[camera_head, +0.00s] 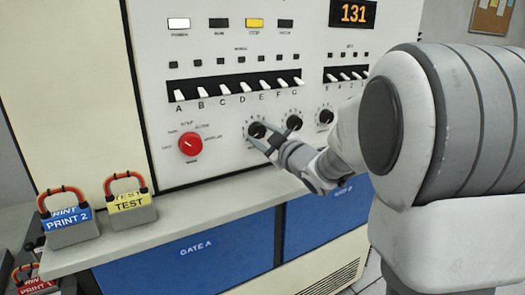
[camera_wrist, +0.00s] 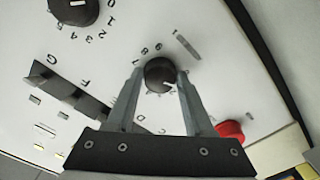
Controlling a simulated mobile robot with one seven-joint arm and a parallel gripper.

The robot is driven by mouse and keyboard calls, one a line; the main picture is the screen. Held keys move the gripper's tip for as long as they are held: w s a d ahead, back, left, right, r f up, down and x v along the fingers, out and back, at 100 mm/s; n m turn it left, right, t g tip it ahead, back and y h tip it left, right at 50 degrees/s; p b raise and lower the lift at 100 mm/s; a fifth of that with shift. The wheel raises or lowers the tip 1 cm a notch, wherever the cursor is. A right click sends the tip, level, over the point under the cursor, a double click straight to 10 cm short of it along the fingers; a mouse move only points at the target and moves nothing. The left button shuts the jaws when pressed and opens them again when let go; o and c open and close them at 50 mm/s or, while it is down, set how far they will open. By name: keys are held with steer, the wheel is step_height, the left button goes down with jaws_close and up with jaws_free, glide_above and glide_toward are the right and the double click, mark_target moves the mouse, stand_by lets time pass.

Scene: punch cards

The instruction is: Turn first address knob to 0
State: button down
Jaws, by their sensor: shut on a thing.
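The first address knob (camera_head: 257,129) is a small black dial on the white panel, leftmost of three in a row. In the wrist view the knob (camera_wrist: 160,75) sits between the fingertips of my gripper (camera_wrist: 159,73), one finger on each side. My gripper (camera_head: 260,136) is shut on it. A pale pointer mark shows on the knob's face toward the lower right in the wrist view. A few printed digits around the dial show above it there; others are partly hidden, and the exact setting cannot be read.
A second black knob (camera_head: 294,123) and a third (camera_head: 326,116) stand to the right. A red knob (camera_head: 190,144) is to the left. White toggle switches (camera_head: 240,88) run above. PRINT 2 (camera_head: 68,222) and TEST (camera_head: 128,205) blocks stand on the ledge. The display (camera_head: 354,13) reads 131.

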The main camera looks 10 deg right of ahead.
steer(key=shift+n+b, duration=2.2)
steer(key=shift+b, duration=0.1)
steer(key=shift+c, duration=1.4)
jaws_free()
steer(key=p+v, duration=0.2)
steer(key=v, duration=1.5)
steer(key=shift+s, duration=0.15)
steer(key=shift+d+r, duration=0.1)
